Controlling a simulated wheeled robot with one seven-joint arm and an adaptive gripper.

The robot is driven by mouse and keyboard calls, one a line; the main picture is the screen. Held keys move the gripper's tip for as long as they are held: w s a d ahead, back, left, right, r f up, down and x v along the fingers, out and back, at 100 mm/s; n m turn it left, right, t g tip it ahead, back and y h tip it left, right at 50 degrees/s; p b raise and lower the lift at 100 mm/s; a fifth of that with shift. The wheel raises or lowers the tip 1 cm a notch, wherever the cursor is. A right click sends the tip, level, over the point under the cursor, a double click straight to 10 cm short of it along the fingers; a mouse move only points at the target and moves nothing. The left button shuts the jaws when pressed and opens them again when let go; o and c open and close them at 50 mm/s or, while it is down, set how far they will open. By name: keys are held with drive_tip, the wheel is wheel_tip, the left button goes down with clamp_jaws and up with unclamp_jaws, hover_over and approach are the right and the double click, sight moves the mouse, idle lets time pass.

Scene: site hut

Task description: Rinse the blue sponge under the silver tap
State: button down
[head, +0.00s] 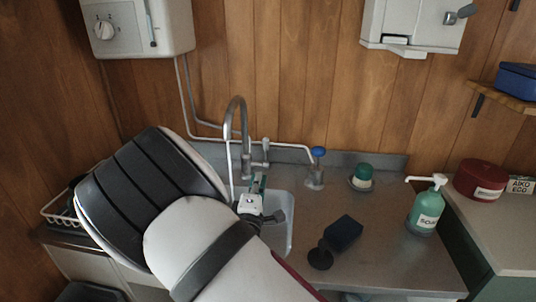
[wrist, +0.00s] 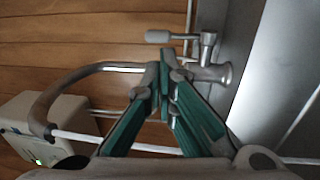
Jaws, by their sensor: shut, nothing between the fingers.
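The silver tap (head: 240,115) arches over the sink (head: 288,240) at the back of the counter. A thin white line like running water drops from its spout; it also runs from the spout (wrist: 42,115) in the wrist view. The tap's lever (head: 266,150) is on the right of its base and shows in the wrist view (wrist: 165,36). My gripper (head: 262,178) is shut and empty, close to the lever; contact is unclear. Its green fingers meet in the wrist view (wrist: 165,75).
A blue-topped clear item (head: 317,168), a green-lidded jar (head: 362,176) and a green soap pump bottle (head: 425,212) stand on the counter. A white dish rack (head: 58,210) is at left, partly behind my arm.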

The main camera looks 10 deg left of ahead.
sight(266, 145)
drive_tip(key=w, duration=0.4)
drive_tip(key=w+r, duration=0.1)
drive_tip(key=w, duration=0.7)
drive_tip(key=shift+w+d+r, duration=0.1)
drive_tip(key=shift+d+r, duration=0.1)
drive_tip(key=shift+r, duration=0.1)
drive_tip(key=shift+w, duration=0.2)
drive_tip(key=shift+w+r+b, duration=0.35)
drive_tip(key=shift+w+b, duration=0.05)
drive_tip(key=shift+w, duration=0.35)
drive_tip(key=shift+s, duration=0.1)
